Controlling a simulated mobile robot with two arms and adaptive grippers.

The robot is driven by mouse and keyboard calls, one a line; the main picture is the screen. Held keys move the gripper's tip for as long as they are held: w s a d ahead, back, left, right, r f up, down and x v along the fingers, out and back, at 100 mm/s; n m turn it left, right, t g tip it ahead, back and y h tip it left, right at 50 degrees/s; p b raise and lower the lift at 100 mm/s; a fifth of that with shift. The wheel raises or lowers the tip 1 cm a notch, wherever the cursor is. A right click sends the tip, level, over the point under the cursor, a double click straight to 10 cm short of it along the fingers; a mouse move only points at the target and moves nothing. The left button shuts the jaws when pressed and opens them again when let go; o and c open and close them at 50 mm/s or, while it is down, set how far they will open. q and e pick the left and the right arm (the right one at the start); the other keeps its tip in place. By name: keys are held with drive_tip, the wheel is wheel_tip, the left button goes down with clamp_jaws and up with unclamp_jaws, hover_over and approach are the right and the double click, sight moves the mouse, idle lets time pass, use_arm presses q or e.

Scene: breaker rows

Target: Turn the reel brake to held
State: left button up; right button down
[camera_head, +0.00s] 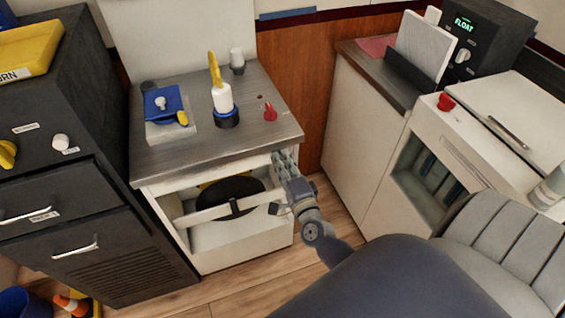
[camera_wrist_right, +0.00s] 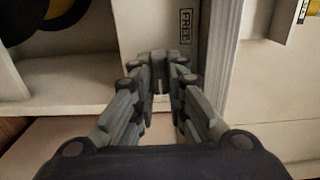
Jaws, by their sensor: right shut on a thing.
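My right gripper (camera_head: 284,160) is at the front right edge of the low white cabinet under the metal worktop. In the right wrist view its fingers (camera_wrist_right: 160,75) are closed together at a white upright panel (camera_wrist_right: 158,30). They are shut on a small part, most likely the reel brake's handle, which the fingers almost wholly hide. A label reading FREE (camera_wrist_right: 185,26) is on the panel just beyond the fingertips. The black reel (camera_head: 230,192) sits in the cabinet's open bay, left of the gripper. Which way the brake points cannot be told. My left gripper is not in view.
A dark drawer unit (camera_head: 60,190) stands left. A white counter with a FLOAT display (camera_head: 464,24) and a grey seat (camera_head: 500,235) are right.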

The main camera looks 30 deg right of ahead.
idle(0.5)
drive_tip(key=c, duration=1.6)
unclamp_jaws()
drive_tip(key=shift+s, duration=0.1)
drive_tip(key=v, duration=1.1)
drive_tip(key=shift+s+a, duration=0.2)
drive_tip(key=shift+s, duration=0.2)
